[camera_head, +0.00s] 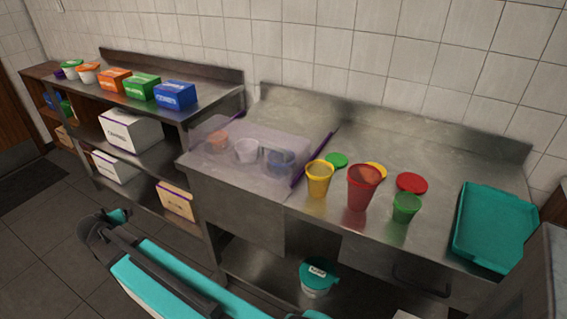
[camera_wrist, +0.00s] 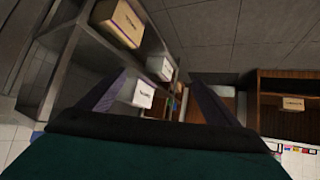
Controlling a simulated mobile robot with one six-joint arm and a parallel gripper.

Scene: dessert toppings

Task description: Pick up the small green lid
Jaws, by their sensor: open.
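The small green lid (camera_head: 336,160) lies flat on the steel counter in the head view, behind and right of the yellow cup (camera_head: 319,180). Other lids lie nearby: a yellow lid (camera_head: 376,170), partly hidden by the tall red cup (camera_head: 364,188), and a red lid (camera_head: 412,183). A small green cup (camera_head: 407,207) stands in front of the red lid. In the wrist view my gripper (camera_wrist: 158,80) is open, its two dark fingers spread with nothing between them. It faces shelves with boxes, away from the lid, which is not in that view.
A clear bin (camera_head: 235,158) with several cups sits left of the lid, its purple edge close by. A teal tray (camera_head: 495,228) lies at the counter's right end. Colored boxes (camera_head: 142,86) stand on the left shelf unit. A wall backs the counter.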

